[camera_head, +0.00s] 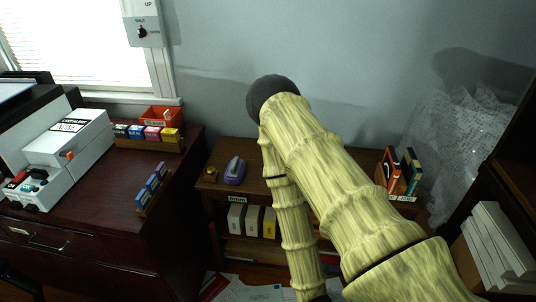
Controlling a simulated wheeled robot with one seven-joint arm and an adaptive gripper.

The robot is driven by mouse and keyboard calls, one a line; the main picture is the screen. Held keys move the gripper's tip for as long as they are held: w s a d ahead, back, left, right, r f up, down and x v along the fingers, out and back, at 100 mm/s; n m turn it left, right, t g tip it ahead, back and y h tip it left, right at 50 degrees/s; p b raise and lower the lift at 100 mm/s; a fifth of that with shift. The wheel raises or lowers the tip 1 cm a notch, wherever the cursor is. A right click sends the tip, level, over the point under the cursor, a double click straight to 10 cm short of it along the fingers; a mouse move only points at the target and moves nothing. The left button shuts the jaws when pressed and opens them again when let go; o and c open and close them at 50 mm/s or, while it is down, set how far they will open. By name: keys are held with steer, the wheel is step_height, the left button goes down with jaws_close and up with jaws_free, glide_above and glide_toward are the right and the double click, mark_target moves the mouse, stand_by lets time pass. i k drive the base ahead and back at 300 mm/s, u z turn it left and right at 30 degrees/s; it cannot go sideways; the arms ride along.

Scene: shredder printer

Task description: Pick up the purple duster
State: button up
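The purple duster (235,171) is a small purple object with a greyish top. It sits on the brown wooden shelf top (213,155), left of my arm. My arm, with its pale bamboo-like links, rises from the lower right to a dark round joint by the wall. A thinner link of it then comes back down to the bottom edge. My gripper is out of view, and nothing is seen touching the duster.
A small brass-coloured item (211,174) stands just left of the duster. Books (398,172) stand at the shelf's right end. A dark desk (95,200) with a white machine (70,145), an orange bin (161,117) and ink boxes (152,134) is at left.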

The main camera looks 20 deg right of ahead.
mark_target(233, 174)
steer(key=k, duration=1)
steer(key=z, duration=1.2)
steer(key=i, duration=1.65)
steer(key=u, duration=2.4)
